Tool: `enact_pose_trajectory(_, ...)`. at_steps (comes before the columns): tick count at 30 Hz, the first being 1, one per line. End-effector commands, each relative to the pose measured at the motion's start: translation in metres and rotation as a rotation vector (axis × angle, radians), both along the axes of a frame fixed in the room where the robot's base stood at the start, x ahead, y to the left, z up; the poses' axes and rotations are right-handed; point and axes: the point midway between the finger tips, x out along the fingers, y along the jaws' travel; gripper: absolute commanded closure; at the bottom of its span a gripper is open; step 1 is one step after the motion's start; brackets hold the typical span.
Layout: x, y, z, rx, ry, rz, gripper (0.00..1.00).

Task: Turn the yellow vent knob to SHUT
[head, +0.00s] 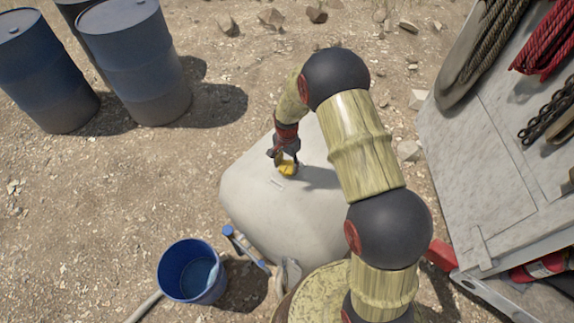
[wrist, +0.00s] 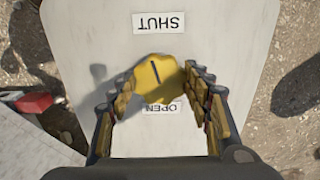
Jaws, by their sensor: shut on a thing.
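The yellow vent knob (wrist: 157,79) sits on the pale tank top (wrist: 235,30) between my fingers in the wrist view. A dark line on it runs up and slightly left. A SHUT label (wrist: 159,22) lies beyond the knob and an OPEN label (wrist: 162,107) lies on the near side; both read upside down in this view. My gripper (wrist: 160,86) is shut on the knob, one finger on each side. In the head view my gripper (head: 285,158) reaches down onto the yellow knob (head: 287,169) on the tank (head: 250,205).
A blue bucket (head: 192,272) stands at the tank's lower left, beside a blue-ended tool (head: 243,246). Blue drums (head: 135,60) stand at the upper left. A grey board (head: 480,170) with ropes and a chain stands at the right. Bare ground lies left of the tank.

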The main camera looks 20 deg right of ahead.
Motion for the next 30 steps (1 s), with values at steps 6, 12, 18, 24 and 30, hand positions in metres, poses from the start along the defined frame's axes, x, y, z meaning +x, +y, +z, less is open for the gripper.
enact_pose_trajectory(6, 0.0017, 0.0005, 0.0007, 0.000, -0.002, -0.148, 0.76)
enact_pose_trajectory(12, 0.0020, 0.0006, 0.0007, 0.000, -0.002, -0.237, 0.76)
enact_pose_trajectory(18, 0.0023, 0.0006, 0.0008, 0.000, -0.002, -0.279, 0.76)
enact_pose_trajectory(24, 0.0024, 0.0006, 0.0008, 0.000, -0.002, -0.290, 0.76)
enact_pose_trajectory(30, 0.0024, 0.0006, 0.0008, 0.001, -0.003, -0.291, 0.76)
